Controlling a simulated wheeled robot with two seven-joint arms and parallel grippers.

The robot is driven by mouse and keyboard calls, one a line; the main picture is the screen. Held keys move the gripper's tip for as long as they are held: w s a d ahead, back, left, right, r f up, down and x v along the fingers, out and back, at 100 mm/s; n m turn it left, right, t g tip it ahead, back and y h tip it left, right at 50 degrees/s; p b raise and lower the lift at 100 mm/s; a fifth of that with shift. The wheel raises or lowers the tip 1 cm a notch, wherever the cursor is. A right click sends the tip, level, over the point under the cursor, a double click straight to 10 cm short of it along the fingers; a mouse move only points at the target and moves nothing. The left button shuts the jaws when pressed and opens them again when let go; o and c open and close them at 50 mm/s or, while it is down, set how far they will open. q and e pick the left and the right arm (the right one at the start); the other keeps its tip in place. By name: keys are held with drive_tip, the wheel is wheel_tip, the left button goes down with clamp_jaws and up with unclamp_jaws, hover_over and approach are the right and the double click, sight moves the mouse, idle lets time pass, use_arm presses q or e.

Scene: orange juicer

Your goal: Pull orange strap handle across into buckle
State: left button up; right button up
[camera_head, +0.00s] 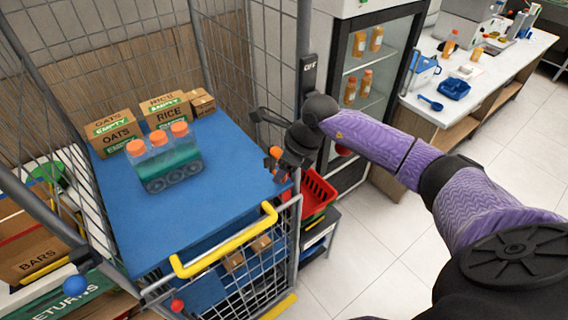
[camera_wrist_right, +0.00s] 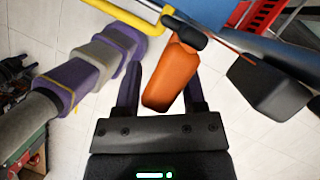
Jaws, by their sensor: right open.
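The orange strap handle (camera_wrist_right: 172,75) stands out in the right wrist view, lying between the two spread fingers of my right gripper (camera_wrist_right: 165,72). A gap shows beside the fingers, so they are not closed on it. In the head view, my right gripper (camera_head: 262,138) is open at the right edge of the blue shelf, and a bit of the orange handle (camera_head: 276,152) shows by it. A dark block (camera_wrist_right: 268,88) beside the handle has a thin orange line running to it; I cannot tell whether it is the buckle. My left gripper is not identifiable in either view.
Floor at right is clear.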

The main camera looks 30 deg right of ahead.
clamp_jaws()
drive_tip(key=shift+d, duration=0.1)
idle(1.2)
